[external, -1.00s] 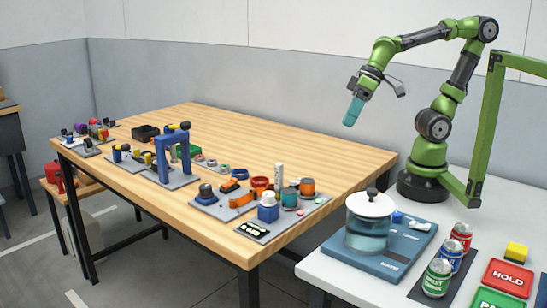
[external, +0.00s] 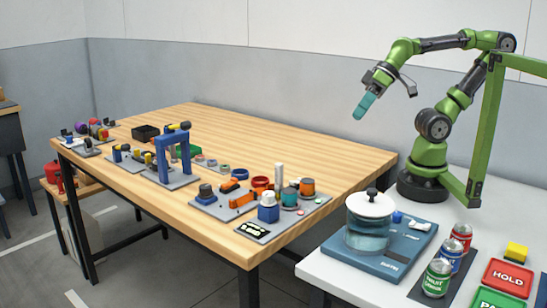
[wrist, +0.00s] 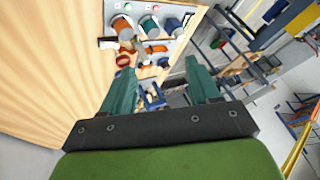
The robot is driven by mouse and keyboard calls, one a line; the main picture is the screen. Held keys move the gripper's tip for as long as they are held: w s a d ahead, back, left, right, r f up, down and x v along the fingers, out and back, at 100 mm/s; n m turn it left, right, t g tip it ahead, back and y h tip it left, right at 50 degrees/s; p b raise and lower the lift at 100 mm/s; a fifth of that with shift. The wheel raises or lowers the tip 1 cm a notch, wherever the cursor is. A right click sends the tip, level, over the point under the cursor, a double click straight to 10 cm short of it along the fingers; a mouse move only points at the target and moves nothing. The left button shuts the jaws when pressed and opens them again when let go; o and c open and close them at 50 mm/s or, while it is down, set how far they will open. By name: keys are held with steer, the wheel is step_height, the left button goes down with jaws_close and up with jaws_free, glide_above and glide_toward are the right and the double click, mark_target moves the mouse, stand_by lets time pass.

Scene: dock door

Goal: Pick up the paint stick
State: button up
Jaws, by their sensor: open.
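My gripper (external: 364,106) has teal fingers and hangs in the air above the far right end of the wooden table, well clear of everything on it. In the wrist view my gripper (wrist: 158,67) is open, with nothing held between its two fingers. A slim white upright stick (external: 279,176) stands among the small parts near the table's front right corner. It may be the paint stick, but I cannot tell for certain. My gripper is above, behind and to the right of it in the external view.
An orange-topped jar (external: 307,187), a teal-topped jar (external: 289,196) and a white-topped blue block (external: 268,207) crowd around the stick. A blue arch (external: 174,158) stands further left. The wooden table's back (external: 270,132) is bare. A lidded glass pot (external: 369,225) stands on the white table.

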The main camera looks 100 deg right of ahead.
steer(key=shift+c, duration=0.6)
steer(key=m+g+h, duration=0.2)
steer(key=m+g, duration=0.2)
steer(key=g, duration=0.3)
glide_above(278, 173)
steer(key=s+d, duration=0.1)
step_height(278, 173, down, 6)
steer(key=r, duration=0.1)
steer(key=m, duration=0.1)
steer(key=f, duration=1)
steer(key=shift+w+d, duration=0.35)
steer(key=shift+w, duration=0.05)
steer(key=shift+w+a+f, duration=0.1)
steer(key=shift+a+f, duration=0.05)
steer(key=shift+f, duration=2.65)
jaws_close()
